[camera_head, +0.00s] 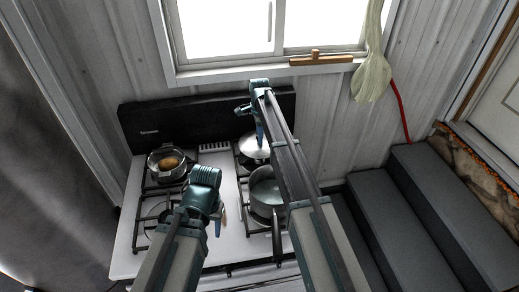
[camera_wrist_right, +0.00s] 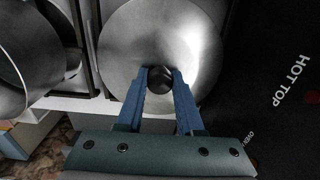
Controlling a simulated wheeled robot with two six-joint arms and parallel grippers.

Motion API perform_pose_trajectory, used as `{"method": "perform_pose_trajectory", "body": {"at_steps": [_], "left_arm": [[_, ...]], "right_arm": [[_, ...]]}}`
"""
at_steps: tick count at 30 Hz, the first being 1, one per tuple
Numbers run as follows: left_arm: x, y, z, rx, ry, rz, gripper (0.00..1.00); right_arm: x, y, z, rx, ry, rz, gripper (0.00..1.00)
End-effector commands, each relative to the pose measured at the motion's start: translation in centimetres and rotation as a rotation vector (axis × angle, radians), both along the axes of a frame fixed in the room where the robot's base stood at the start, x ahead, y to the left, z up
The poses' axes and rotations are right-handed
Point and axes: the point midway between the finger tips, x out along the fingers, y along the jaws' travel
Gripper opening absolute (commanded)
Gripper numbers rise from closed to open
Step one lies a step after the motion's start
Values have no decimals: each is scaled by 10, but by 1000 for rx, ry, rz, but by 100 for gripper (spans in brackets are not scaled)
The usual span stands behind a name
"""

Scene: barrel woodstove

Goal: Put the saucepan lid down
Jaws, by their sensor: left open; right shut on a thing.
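The saucepan lid (camera_head: 254,147) is a round silver disc with a black knob (camera_wrist_right: 160,79). It is at the stove's back right burner in the head view and fills the upper middle of the right wrist view (camera_wrist_right: 160,30). My right gripper (camera_head: 261,136) is shut on the knob from above. Whether the lid rests on something or hangs just above it, I cannot tell. An open grey saucepan (camera_head: 268,188) stands on the front right burner, its handle toward the front. My left gripper (camera_head: 217,217) is open over the front of the stove, left of that saucepan.
A small pot (camera_head: 167,164) with a brown item inside stands on the back left burner. The white stove top (camera_head: 208,178) has black grates and a black back panel (camera_head: 160,122). Dark steps (camera_head: 410,210) are at the right. A window ledge (camera_head: 230,76) is above.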

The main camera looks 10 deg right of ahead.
Motion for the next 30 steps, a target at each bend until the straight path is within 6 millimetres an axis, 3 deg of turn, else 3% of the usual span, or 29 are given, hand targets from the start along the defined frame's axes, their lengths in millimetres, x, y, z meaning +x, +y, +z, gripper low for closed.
{"method": "perform_pose_trajectory", "body": {"at_steps": [7, 16, 29, 30], "left_arm": [[0, 0, -7, 0, 0, -1, 50], [0, 0, -40, 0, 0, -1, 50], [0, 0, -43, 0, 0, -1, 50], [0, 0, -42, 0, 0, -1, 50]], "right_arm": [[0, 0, -6, 0, 0, 0, 0], [0, 0, -40, 0, 0, 0, 0], [0, 0, -43, 0, 0, 0, 0], [0, 0, -42, 0, 0, 0, 40]]}}
